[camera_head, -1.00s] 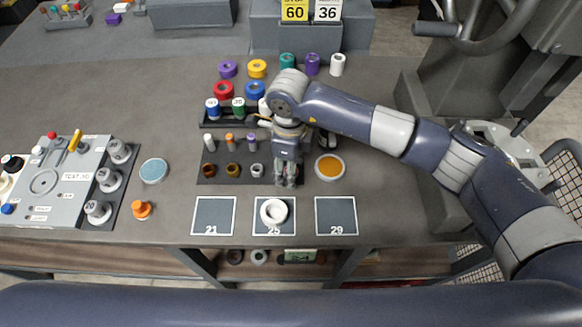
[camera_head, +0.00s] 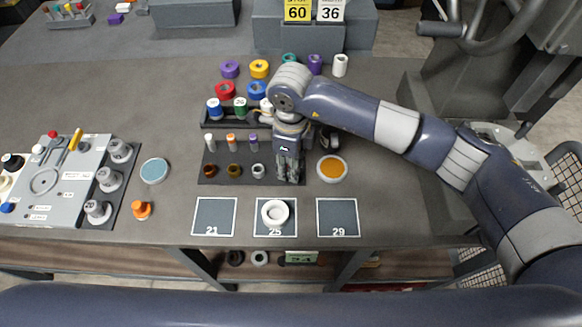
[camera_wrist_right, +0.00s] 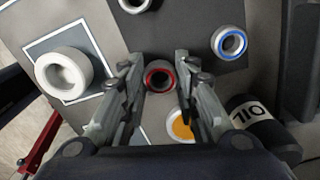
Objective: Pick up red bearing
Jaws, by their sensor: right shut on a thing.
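The red bearing (camera_wrist_right: 160,78) shows in the right wrist view as a dark metal ring with a red band around its opening. It sits between the two fingers of my right gripper (camera_wrist_right: 158,72), which is shut on it. In the head view my right gripper (camera_head: 288,178) points down at the right end of the dark mat (camera_head: 222,158). The bearing is hidden behind the fingers there, and I cannot tell whether it touches the mat. My left gripper is not in view.
A blue-ringed bearing (camera_wrist_right: 229,42) is close by in the wrist view. An orange-filled dish (camera_head: 332,169) stands right of the gripper. A white ring (camera_head: 275,212) lies on square 25, in front. Small parts stand on the mat to the left. Squares 21 (camera_head: 214,215) and 29 (camera_head: 338,216) are empty.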

